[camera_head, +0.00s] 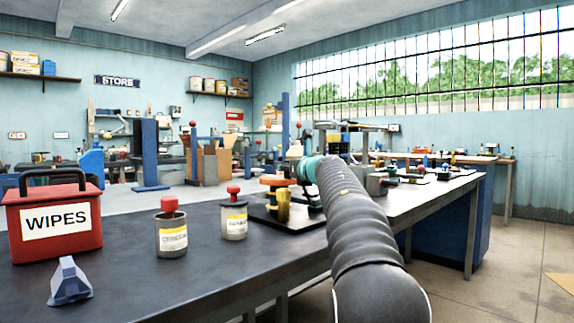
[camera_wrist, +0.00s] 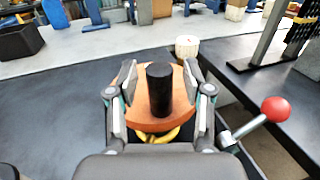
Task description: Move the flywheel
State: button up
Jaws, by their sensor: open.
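The flywheel appears to be the orange disc (camera_wrist: 118,84) with an upright black post (camera_wrist: 159,88) at its middle in the wrist view. My gripper (camera_wrist: 159,76) is open, with one finger on each side of the post and over the disc. Small gaps seem to show between the fingers and the post. A yellow part (camera_wrist: 158,137) shows under the disc. In the head view the orange disc (camera_head: 271,180) sits atop a yellow piece on a dark plate on the bench, partly hidden by my arm.
A red-knobbed lever (camera_wrist: 273,109) stands right of the disc in the wrist view. In the head view, two red-knobbed cans (camera_head: 172,240) (camera_head: 234,222), a red WIPES box (camera_head: 54,222) and a grey-blue block (camera_head: 69,281) stand on the bench (camera_head: 130,285). The front middle is clear.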

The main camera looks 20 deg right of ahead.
grip_shut()
jog(key=shift+w+d+n+y+p, duration=0.1)
jog(key=shift+d+n+y+p, duration=0.1)
jog(key=shift+n+y+p, duration=0.45)
jog(key=shift+b, duration=0.35)
grip_release()
jog(key=s+d, duration=0.1)
jog(key=s, duration=1.1)
jog(key=shift+d, duration=0.2)
